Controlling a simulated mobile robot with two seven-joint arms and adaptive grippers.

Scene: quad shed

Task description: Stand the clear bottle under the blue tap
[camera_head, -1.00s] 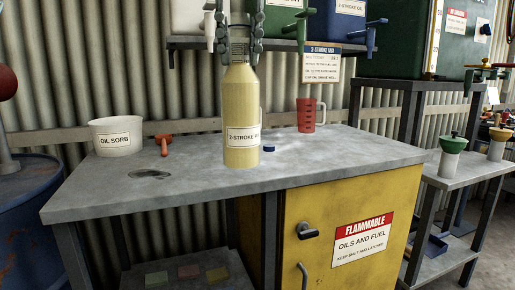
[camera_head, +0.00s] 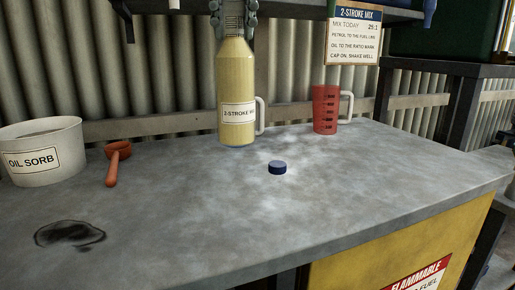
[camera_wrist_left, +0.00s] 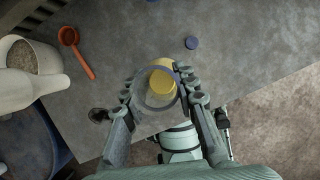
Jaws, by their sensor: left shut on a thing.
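The clear bottle (camera_head: 237,90) holds yellow liquid and has a "2-STROKE MIX" label and a handle on its right. It is upright over the back of the bench; I cannot tell whether its base touches the top. My left gripper (camera_head: 233,18) is shut on its neck. The left wrist view looks down on the bottle (camera_wrist_left: 163,82) between the fingers (camera_wrist_left: 160,88). The lower end of the blue tap (camera_head: 430,12) shows at the top edge, right of and higher than the bottle's body. My right gripper is not in view.
On the grey bench (camera_head: 200,210) are a blue cap (camera_head: 277,167), a red measuring jug (camera_head: 326,110), an orange scoop (camera_head: 116,160), an Oil Sorb tub (camera_head: 42,160) and a dark stain (camera_head: 70,234). A sign (camera_head: 352,35) hangs behind the jug.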

